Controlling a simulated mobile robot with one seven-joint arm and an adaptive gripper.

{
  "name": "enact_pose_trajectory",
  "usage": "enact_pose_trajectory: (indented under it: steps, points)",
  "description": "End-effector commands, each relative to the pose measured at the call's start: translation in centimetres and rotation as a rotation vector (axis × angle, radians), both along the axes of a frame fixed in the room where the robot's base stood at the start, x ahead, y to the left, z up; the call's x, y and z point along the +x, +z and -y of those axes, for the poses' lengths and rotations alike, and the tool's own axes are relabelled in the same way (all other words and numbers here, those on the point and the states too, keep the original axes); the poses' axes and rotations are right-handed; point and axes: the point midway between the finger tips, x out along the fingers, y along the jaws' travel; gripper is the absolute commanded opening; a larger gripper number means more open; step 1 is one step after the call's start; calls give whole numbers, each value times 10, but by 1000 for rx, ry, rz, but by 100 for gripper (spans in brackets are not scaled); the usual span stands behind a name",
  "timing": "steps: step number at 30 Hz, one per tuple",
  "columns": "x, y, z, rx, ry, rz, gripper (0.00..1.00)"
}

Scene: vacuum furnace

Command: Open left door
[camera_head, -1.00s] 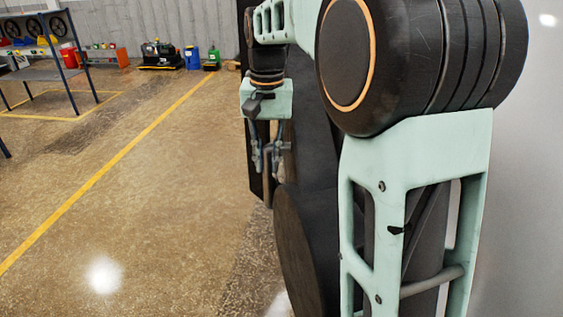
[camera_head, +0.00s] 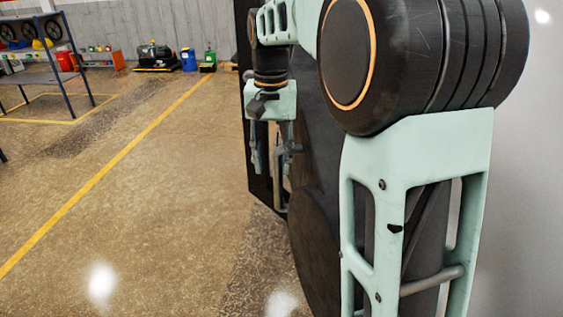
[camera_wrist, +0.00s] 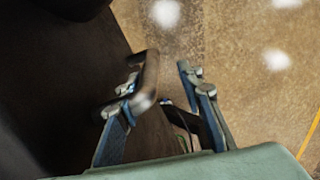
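The dark door (camera_head: 318,150) stands at the middle of the head view, partly hidden behind my arm. Its bar handle (camera_head: 279,192) stands out from it, and the handle (camera_wrist: 149,82) shows blurred in the wrist view. My gripper (camera_head: 273,165) hangs at the handle with its fingers pointing down. In the wrist view my gripper (camera_wrist: 160,88) has its two fingers apart, with the handle bar between them, nearer the left finger. I cannot tell whether that finger touches it. The dark door surface fills the left of the wrist view.
Open floor (camera_head: 130,210) with a yellow line lies to the left. A blue shelf rack (camera_head: 62,75) stands at the far left. A blue barrel (camera_head: 188,60), a green can (camera_head: 208,62) and a machine (camera_head: 155,57) stand along the back wall.

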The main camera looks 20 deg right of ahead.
Motion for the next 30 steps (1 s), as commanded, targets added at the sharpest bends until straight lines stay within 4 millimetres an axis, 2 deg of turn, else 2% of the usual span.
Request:
enact_pose_trajectory:
  steps: [22, 26, 30]
  points:
    - [-3, 0, 7, -8, -11, -11, 33]
    - [-1, 12, 6, -8, -10, -5, 33]
    - [2, 35, 1, -4, -5, 1, 33]
